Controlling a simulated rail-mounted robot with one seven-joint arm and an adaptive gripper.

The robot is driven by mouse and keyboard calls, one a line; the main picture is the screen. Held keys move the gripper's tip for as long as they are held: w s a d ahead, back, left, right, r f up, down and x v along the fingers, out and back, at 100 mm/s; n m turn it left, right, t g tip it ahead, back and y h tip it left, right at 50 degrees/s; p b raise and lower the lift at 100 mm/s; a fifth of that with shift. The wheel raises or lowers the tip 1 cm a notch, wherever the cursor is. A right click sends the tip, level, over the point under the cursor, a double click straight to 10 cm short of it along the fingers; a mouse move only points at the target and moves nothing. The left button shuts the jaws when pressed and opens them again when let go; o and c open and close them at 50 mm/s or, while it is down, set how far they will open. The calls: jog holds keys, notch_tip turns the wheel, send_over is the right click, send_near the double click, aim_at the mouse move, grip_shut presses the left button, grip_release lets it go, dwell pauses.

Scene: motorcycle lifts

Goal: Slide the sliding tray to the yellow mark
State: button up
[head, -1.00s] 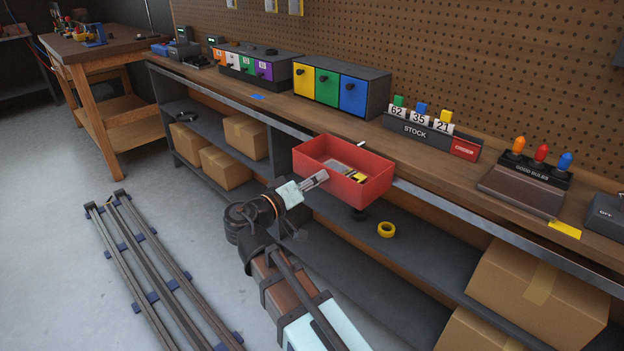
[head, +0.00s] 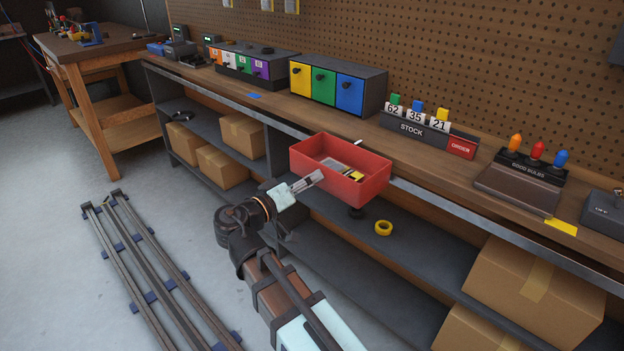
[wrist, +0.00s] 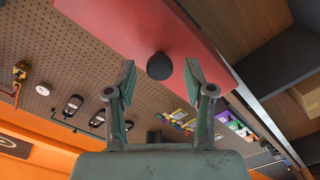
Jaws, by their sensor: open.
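The sliding tray (head: 371,189) is a red open box at the front edge of the workbench, with a few small items inside. In the wrist view its red face (wrist: 135,25) carries a round black knob (wrist: 159,66). My gripper (wrist: 160,76) is open, with one finger on each side of the knob; I cannot tell whether they touch it. In the head view my gripper (head: 314,180) is at the tray's near left side. The yellow mark (head: 561,227) is a flat strip on the bench's front edge, far to the right of the tray.
A blue mark (head: 254,96) lies on the bench to the left. Boxes (head: 531,285) and a yellow tape roll (head: 383,228) sit on the shelf below.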

jog(key=v, duration=1)
jog(key=shift+s, duration=0.15)
jog(key=shift+a, duration=0.1)
jog(key=shift+a+r, duration=0.1)
